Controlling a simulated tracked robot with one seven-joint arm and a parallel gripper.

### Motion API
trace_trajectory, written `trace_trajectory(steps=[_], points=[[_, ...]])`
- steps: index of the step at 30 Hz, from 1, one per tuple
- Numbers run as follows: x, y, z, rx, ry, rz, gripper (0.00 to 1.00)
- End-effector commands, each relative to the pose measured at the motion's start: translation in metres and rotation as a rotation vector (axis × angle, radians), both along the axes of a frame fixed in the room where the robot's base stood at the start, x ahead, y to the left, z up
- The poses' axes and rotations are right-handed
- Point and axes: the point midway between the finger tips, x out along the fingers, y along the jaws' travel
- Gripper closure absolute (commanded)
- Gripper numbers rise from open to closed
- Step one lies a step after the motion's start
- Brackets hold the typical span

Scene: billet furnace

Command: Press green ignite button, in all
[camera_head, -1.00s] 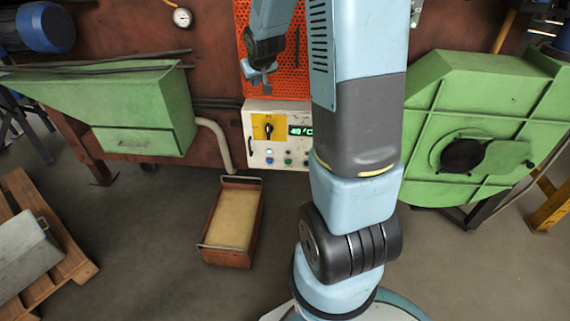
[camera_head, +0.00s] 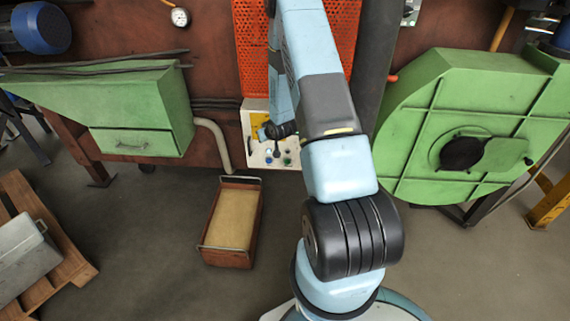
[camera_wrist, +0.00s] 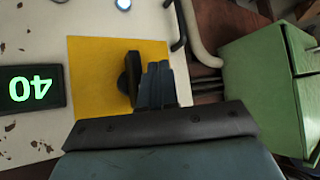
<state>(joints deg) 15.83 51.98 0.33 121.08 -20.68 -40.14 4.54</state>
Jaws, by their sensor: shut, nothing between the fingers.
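The light control panel (camera_head: 254,158) is on the furnace front in the head view, partly hidden behind my arm. A small green button (camera_head: 287,162) shows in its lower row, beside a blue one (camera_head: 269,160); labels are too small to read. My gripper (camera_head: 277,151) is in front of the panel, just above these buttons. In the wrist view my gripper (camera_wrist: 158,66) is shut and empty, over the yellow plate (camera_wrist: 90,70) and beside the black rotary knob (camera_wrist: 128,85). The green button is not visible there. Contact with the panel cannot be told.
A green-lit display (camera_wrist: 32,89) reads 40, upside down in the wrist view. A lit button (camera_wrist: 123,4) shows at its top edge. A grey pipe (camera_head: 213,130) runs left of the panel. A sand-coloured box (camera_head: 232,222) stands on the floor below. A green housing (camera_head: 415,155) stands right.

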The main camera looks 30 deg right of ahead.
Motion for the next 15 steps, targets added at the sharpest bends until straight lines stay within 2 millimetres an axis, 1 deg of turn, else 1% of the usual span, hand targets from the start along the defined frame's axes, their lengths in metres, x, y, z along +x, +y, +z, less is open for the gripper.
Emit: trace_trajectory(steps=[1, 3, 8, 12, 15], points=[[-0.003, 0.000, -0.017, 0.009, -0.002, 0.001, 1.00], [-0.007, -0.002, -0.035, 0.022, -0.012, 0.001, 1.00], [-0.024, -0.022, -0.079, 0.054, -0.058, -0.020, 1.00], [-0.047, -0.036, -0.121, 0.089, -0.105, -0.040, 1.00], [-0.066, -0.042, -0.148, 0.117, -0.140, -0.055, 1.00]])
